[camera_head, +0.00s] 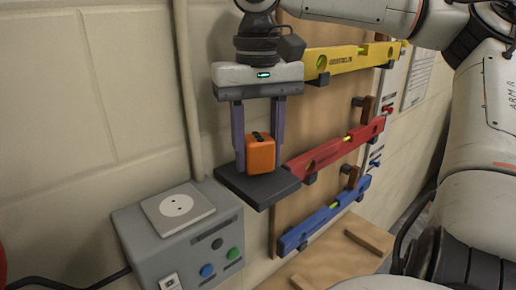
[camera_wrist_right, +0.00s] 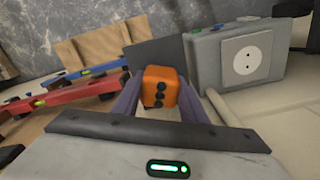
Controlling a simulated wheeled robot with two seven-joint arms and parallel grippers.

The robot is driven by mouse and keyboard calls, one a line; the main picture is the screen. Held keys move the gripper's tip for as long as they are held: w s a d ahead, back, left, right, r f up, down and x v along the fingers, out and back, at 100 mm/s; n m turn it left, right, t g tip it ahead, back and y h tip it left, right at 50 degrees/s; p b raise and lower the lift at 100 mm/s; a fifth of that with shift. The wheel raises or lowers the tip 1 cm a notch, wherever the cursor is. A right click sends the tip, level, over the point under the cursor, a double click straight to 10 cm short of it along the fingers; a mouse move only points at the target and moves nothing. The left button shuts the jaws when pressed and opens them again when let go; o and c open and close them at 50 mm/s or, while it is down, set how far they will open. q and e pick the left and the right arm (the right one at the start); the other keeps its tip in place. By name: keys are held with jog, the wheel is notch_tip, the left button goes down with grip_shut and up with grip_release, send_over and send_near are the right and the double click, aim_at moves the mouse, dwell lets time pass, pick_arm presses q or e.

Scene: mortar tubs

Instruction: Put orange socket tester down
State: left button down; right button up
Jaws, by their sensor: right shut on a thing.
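The orange socket tester (camera_head: 261,154) is a small orange block with dark prongs. It sits between the fingers of my right gripper (camera_head: 259,160), right over the dark grey shelf plate (camera_head: 246,187). Whether its underside touches the plate, I cannot tell. In the right wrist view the tester (camera_wrist_right: 160,87) is between the two purple-grey fingers of my right gripper (camera_wrist_right: 160,100), its dark prongs facing the camera. The dark plate (camera_wrist_right: 158,52) shows behind it. My left gripper is not in view.
A grey socket box (camera_head: 183,235) with a round white socket (camera_head: 178,206) and coloured buttons is left of the plate. Yellow (camera_head: 345,60), red (camera_head: 335,150) and blue (camera_head: 325,214) spirit levels hang on the wooden board to the right. A pipe (camera_head: 187,90) runs up the wall behind.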

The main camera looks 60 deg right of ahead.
aim_at(258, 137)
jog(key=shift+f, duration=0.55)
jog(key=o, duration=1.4)
notch_tip(258, 137, up, 13)
jog(key=shift+r, duration=0.15)
